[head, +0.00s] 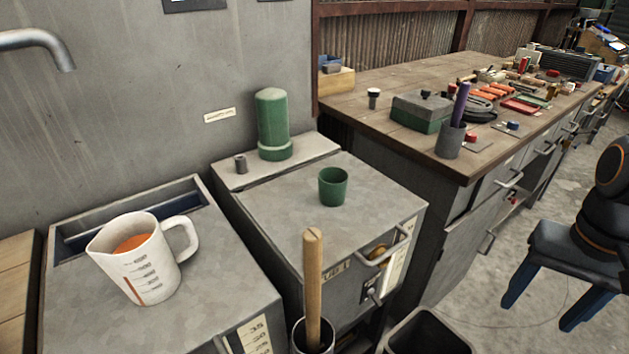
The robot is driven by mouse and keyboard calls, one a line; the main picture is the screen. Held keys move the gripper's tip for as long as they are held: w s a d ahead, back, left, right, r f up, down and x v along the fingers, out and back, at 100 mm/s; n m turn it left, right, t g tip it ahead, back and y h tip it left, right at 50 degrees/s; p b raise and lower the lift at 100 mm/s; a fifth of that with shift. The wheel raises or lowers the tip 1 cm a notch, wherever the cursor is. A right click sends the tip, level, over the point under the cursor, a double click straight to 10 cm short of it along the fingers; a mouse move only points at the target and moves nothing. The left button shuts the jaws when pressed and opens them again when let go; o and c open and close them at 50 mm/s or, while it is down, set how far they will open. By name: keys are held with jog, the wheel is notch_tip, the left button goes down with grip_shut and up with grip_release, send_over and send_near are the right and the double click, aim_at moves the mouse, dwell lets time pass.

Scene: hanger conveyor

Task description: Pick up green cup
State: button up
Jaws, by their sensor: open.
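The green cup (333,186) stands upright on the flat grey top of a cabinet (290,215) in the middle of the head view. Its open rim faces up and its inside looks empty. Nothing touches its sides. My gripper is not in view.
A green cylinder (272,125) and a small dark cylinder (240,163) stand behind the cup. A white measuring jug (140,265) is at the left. A wooden handle (313,275) rises in front of the cabinet. A cluttered workbench (400,140) and stool (560,245) are right.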

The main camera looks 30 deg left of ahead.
jog(key=shift+o, duration=0.5)
jog(key=w+a+r+m+p, duration=0.1)
jog(key=w+a+r+p, duration=0.2)
jog(key=w+a, duration=0.4)
jog(key=shift+r+m, duration=0.4)
jog(key=shift+r, duration=0.15)
jog(key=m+p, duration=0.8)
jog(key=p, duration=0.1)
send_near(333, 182)
jog(key=s+f, duration=0.1)
jog(key=s, duration=0.1)
jog(key=shift+s+d+f+p, duration=0.15)
jog(key=shift+f+p, duration=0.45)
jog(key=shift+f, duration=0.55)
jog(key=shift+s+d+f+p, duration=0.15)
jog(key=shift+f+p, duration=0.4)
jog(key=shift+f, duration=0.6)
jog(key=shift+d+f+p, duration=0.2)
jog(key=shift+f+p, duration=0.4)
jog(key=shift+f, duration=0.55)
jog(key=shift+c, duration=0.3)
jog(key=c, duration=1)
